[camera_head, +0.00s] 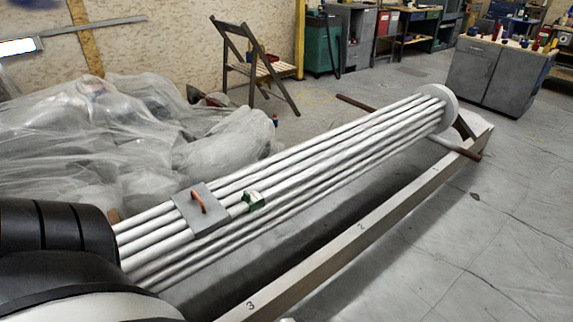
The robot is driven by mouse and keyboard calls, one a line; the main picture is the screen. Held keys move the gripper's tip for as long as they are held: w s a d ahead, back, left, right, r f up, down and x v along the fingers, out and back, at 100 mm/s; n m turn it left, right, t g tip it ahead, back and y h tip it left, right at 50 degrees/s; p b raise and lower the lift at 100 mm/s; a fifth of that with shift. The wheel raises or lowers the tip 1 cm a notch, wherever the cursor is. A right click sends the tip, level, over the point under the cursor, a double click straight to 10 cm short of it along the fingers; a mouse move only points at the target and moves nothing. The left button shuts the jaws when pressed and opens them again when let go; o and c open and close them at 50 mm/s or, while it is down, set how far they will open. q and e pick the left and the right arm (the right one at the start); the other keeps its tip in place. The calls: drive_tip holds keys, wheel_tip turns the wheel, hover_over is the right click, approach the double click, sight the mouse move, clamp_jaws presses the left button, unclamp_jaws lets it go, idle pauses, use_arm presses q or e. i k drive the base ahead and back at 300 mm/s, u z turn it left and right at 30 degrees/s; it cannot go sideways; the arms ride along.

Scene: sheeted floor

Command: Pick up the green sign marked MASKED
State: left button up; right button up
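A small green and white object (253,200), which looks like the green sign, sits on the bundle of long white pipes (330,150). Its marking is too small to read. A grey plate (202,211) with an orange handle lies across the pipes just left of it, with a small gap between them. A dark, rounded part with a white piece below fills the lower left corner and looks like part of my arm. Neither gripper is in view.
A long beam (335,243) marked with numbers runs beside the pipes, whose far end meets a round white disc (440,108). Plastic sheeting (130,150) covers a heap behind. A wooden chair (257,68) and grey cabinets (497,78) stand farther back. The right floor is mostly clear.

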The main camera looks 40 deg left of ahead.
sight(255, 201)
drive_tip(key=i, duration=1.75)
drive_tip(key=u, duration=2.55)
